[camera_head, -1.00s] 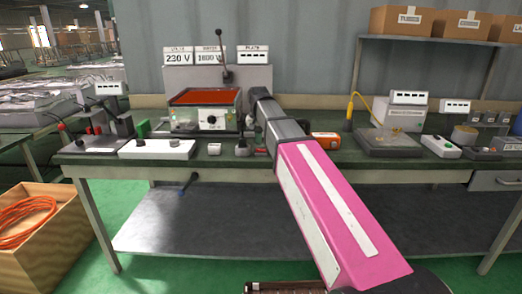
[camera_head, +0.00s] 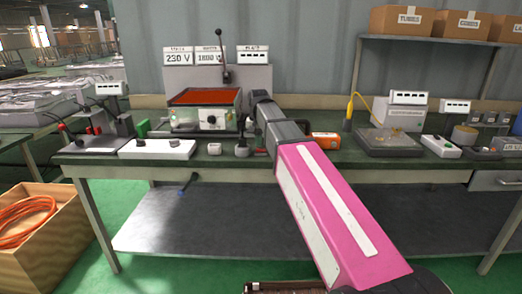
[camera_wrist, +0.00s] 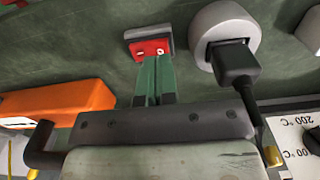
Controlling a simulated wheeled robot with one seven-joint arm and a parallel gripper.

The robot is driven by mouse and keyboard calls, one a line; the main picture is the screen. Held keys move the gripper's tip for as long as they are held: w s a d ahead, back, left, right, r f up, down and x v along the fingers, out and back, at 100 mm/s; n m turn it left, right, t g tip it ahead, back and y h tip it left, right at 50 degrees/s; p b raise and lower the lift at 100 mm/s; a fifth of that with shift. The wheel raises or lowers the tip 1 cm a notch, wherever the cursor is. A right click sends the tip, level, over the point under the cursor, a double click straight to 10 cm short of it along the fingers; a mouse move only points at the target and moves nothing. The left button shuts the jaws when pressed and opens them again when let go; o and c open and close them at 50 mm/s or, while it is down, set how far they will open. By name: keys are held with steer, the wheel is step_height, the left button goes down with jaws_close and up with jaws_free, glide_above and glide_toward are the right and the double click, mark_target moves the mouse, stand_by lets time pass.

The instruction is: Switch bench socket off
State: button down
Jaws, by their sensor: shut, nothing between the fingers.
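A small grey box with a red rocker face (camera_wrist: 150,46) sits on the dark green bench top in the wrist view. Beside it on the right is a round pale grey socket (camera_wrist: 224,20) with a black plug (camera_wrist: 237,63) and cable in it. In the head view the socket (camera_head: 242,150) stands just left of my arm. My gripper (camera_wrist: 155,60) has its two green fingers together and empty. Their tips are at the near edge of the red face; I cannot tell whether they touch it. In the head view my arm mostly hides the gripper.
An orange box (camera_wrist: 60,103) lies to the left in the wrist view. The heater (camera_head: 208,118), with a glowing red-orange top and a front dial, stands behind the socket. A white switch strip (camera_head: 157,149) lies farther left on the bench (camera_head: 300,172).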

mark_target(258, 149)
steer(key=shift+f, duration=0.95)
stand_by(0.6)
steer(key=shift+r, duration=3.55)
